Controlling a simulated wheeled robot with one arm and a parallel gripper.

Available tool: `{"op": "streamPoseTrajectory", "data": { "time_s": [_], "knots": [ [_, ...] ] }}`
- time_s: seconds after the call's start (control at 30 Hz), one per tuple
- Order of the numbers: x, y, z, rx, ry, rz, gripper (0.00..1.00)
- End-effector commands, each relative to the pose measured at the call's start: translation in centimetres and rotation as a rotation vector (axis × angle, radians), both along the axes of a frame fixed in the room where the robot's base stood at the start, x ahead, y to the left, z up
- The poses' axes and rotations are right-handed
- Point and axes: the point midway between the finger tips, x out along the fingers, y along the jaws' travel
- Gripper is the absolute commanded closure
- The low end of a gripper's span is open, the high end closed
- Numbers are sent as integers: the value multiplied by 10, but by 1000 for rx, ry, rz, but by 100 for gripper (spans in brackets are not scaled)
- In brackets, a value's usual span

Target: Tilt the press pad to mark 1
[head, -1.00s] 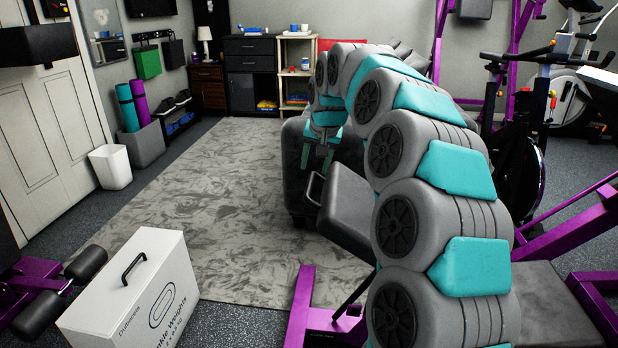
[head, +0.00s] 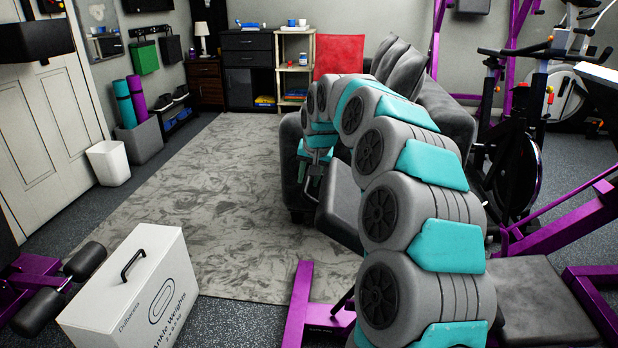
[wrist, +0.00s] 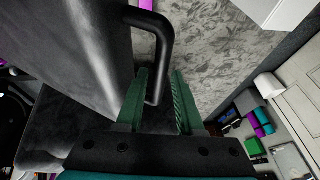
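The press pad (head: 341,206) is a dark grey padded board, tilted, in the middle of the head view behind my arm. In the wrist view the pad (wrist: 85,45) fills the upper left. Its black bent handle (wrist: 163,40) reaches down from the top of the wrist view. My gripper (wrist: 160,72) has two green fingers standing apart, with the lower end of the handle between them. I see a gap on the right finger's side, so the fingers look open around the handle. In the head view my gripper (head: 314,172) is small beside the pad. No mark 1 is readable.
A purple machine frame (head: 300,300) stands below the pad, with a grey seat (head: 540,300) to the right. A dark sofa (head: 445,115) is behind. A white ankle-weights box (head: 135,290) stands at front left. The grey rug (head: 210,190) is clear.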

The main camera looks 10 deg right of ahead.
Motion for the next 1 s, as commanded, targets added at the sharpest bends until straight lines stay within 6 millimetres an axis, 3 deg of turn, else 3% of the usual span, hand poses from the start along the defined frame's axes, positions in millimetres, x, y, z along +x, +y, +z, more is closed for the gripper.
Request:
{"op": "streamPoseTrajectory", "data": {
  "time_s": [0.03, 0.3, 1.0],
  "knots": [
    [0, 0, 0, 0, 0, 0, 70],
    [0, 0, 0, 0, 1, 0, 100],
    [0, 0, 0, 0, 1, 0, 100]
  ]
}}
